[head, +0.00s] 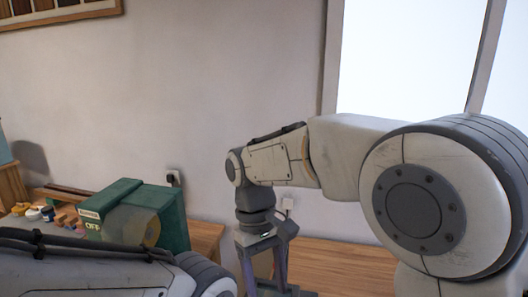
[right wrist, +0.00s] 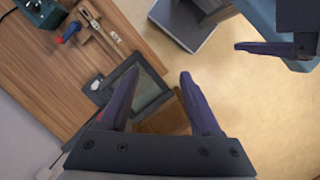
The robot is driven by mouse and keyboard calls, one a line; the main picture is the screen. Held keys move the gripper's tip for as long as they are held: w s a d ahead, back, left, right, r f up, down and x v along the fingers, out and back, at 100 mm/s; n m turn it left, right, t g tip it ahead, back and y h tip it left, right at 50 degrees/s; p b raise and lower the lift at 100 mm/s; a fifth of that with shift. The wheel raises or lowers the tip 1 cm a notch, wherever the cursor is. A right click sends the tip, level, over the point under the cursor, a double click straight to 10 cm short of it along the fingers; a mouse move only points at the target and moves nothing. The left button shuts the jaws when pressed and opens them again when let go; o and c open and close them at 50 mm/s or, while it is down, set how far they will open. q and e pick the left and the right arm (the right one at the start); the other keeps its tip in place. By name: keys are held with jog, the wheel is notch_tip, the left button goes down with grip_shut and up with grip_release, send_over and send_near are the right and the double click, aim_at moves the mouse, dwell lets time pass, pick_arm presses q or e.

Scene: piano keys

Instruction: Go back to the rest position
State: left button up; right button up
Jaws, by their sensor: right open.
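My right arm comes in from the right in the head view, and its gripper (head: 268,272) points down near the wooden tabletop. In the right wrist view this gripper (right wrist: 157,82) has its two dark fingers spread apart, with nothing between them. It is over the tabletop's edge. My left arm shows at the bottom left of the head view, but its gripper is out of that frame. A dark finger-like part at the upper right of the right wrist view may be my left gripper (right wrist: 265,48); its jaw state cannot be told. No piano keys are clearly visible.
The wooden tabletop (head: 335,262) runs along the wall. A green box (head: 120,195) marked OFF and small items stand at left. In the right wrist view, a dark-framed flat panel (right wrist: 152,92) lies near the fingers, and a wooden tool (right wrist: 98,30) lies farther off.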

jog(key=s+d+f+t+y+b, duration=0.2)
jog(key=s+d+f+b, duration=0.2)
jog(key=s+f, duration=0.6)
jog(key=s, duration=0.4)
jog(key=shift+s+n+t+y, duration=0.3)
jog(key=shift+s+n+t, duration=0.1)
dwell(1.0)
